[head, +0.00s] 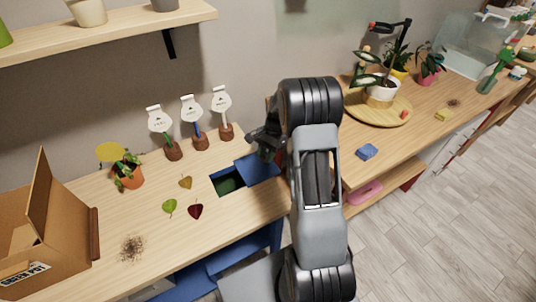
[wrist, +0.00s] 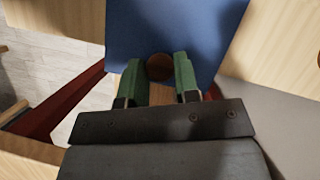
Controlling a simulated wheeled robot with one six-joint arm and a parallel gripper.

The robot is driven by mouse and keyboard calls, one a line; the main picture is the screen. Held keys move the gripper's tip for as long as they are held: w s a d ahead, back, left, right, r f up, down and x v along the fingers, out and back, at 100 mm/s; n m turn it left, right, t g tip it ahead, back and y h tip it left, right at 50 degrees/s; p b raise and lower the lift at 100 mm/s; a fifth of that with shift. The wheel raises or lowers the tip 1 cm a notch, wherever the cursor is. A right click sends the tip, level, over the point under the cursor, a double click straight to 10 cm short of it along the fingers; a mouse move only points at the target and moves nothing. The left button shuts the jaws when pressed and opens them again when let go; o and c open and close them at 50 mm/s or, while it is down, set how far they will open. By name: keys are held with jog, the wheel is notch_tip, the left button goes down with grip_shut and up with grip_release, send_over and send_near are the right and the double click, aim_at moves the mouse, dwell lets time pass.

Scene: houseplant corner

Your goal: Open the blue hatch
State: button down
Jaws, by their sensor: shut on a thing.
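The blue hatch (head: 258,168) is a flat blue panel in the wooden bench top. In the head view it sits to the right of a dark rectangular opening (head: 228,184), part of which is uncovered. In the wrist view the blue hatch (wrist: 175,30) fills the upper middle and has a round brown knob (wrist: 159,67). My gripper (wrist: 159,75) has green fingers, one on each side of the knob, and is shut on it. In the head view my gripper (head: 266,150) is dark and partly hidden by my arm, over the hatch.
Left of the opening lie a green leaf (head: 169,206), a tan leaf (head: 185,182) and a dark red leaf (head: 195,211). Three labelled markers (head: 191,120) stand behind. A cardboard box (head: 40,235) is far left. A blue sponge (head: 367,151) lies on the right.

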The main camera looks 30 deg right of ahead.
jog(key=c, duration=0.9)
grip_release()
jog(key=shift+o, duration=0.2)
jog(key=shift+r, duration=0.1)
jog(key=v, duration=1.3)
jog(key=shift+r, duration=0.35)
jog(key=shift+d, duration=0.1)
